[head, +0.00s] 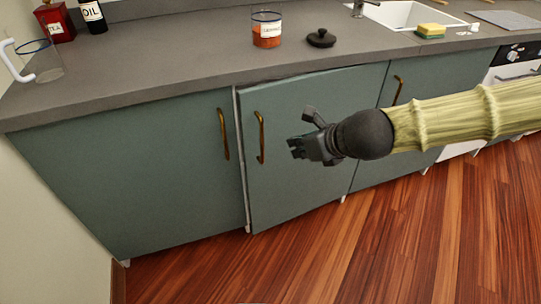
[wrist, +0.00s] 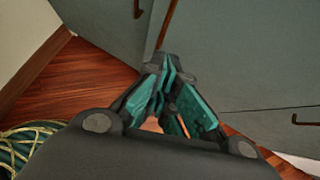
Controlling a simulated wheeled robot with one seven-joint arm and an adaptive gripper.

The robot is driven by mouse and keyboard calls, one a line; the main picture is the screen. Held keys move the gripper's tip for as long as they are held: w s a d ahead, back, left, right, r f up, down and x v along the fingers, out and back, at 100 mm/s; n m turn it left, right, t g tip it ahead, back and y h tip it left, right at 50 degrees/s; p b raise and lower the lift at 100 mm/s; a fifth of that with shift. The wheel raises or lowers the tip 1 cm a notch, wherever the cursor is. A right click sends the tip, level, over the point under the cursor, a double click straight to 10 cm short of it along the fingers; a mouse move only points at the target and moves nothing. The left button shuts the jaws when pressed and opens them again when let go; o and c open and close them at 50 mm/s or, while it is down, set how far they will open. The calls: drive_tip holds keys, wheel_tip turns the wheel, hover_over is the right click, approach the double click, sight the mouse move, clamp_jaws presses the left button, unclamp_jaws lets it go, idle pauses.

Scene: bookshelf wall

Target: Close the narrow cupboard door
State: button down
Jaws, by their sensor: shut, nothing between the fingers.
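The narrow cupboard door (head: 300,190) is a grey-green panel in the middle of the row, with a curved brass handle (head: 260,137) near its left edge. Its left edge stands slightly out from the cupboard front, with a pale strip showing in the gap. My gripper (head: 293,148) is in front of this door, right of the handle, and is shut and empty. In the wrist view my gripper's fingers (wrist: 172,78) come together against the grey-green fronts. I cannot tell whether the fingertips touch the door.
A wider door (head: 130,170) is on the left, and another door (head: 375,155) is to the right behind my arm. The worktop (head: 190,60) above holds a jar (head: 266,30) and a black lid (head: 321,38). The wooden floor (head: 330,260) in front is clear.

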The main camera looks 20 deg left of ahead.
drive_tip(key=w+a+r+b+x, duration=0.1)
drive_tip(key=r+b+x, duration=0.1)
drive_tip(key=x, duration=1)
drive_tip(key=shift+w+a+f+b, duration=0.3)
drive_tip(key=shift+a+b, duration=0.05)
drive_tip(key=shift+w, duration=0.1)
